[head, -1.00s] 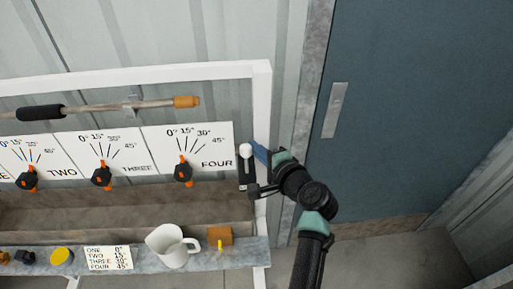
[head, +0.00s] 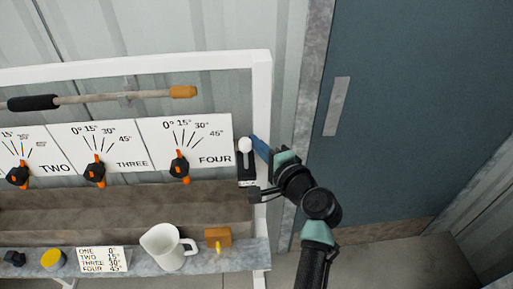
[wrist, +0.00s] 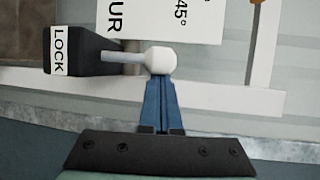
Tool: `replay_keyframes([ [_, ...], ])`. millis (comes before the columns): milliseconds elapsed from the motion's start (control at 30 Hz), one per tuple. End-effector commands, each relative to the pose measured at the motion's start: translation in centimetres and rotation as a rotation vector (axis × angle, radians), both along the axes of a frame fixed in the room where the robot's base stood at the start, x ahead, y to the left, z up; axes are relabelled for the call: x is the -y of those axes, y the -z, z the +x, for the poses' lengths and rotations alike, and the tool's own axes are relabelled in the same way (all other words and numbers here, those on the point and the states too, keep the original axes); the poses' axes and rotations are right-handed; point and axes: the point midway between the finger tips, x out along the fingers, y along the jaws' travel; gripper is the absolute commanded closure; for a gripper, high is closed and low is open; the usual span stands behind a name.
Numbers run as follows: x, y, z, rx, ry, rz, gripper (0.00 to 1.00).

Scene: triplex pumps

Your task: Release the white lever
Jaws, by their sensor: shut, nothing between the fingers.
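The white lever (head: 245,146) is a white ball knob on a short grey rod, on a black block (head: 247,170) at the right post of the frame. In the wrist view the knob (wrist: 160,61) sits at the end of the rod, and the black block (wrist: 75,52) bears a LOCK label (wrist: 58,51). My gripper (head: 254,141) has blue fingers and comes from the right. Its closed fingertips (wrist: 160,82) are right at the knob, with nothing between them. I cannot tell whether they touch it.
Dial panels with orange-black knobs (head: 180,167) stand left of the lever. A lower shelf holds a white jug (head: 166,247), an orange block (head: 217,237) and a notice card (head: 102,260). The white frame post (head: 262,95) is close to my gripper. A blue door (head: 420,110) is at the right.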

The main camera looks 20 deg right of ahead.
Motion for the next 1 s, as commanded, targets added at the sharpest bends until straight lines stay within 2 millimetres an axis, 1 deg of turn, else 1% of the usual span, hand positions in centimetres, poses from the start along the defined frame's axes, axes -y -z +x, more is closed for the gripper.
replay_keyframes([
  [33, -0.1, 0.6, 0.0, 0.017, -0.003, -0.004, 1.00],
  [300, -0.4, 1.0, -0.6, 0.147, -0.004, -0.042, 1.00],
  [1000, -1.0, 1.0, -2.8, 0.487, -0.004, -0.140, 1.00],
])
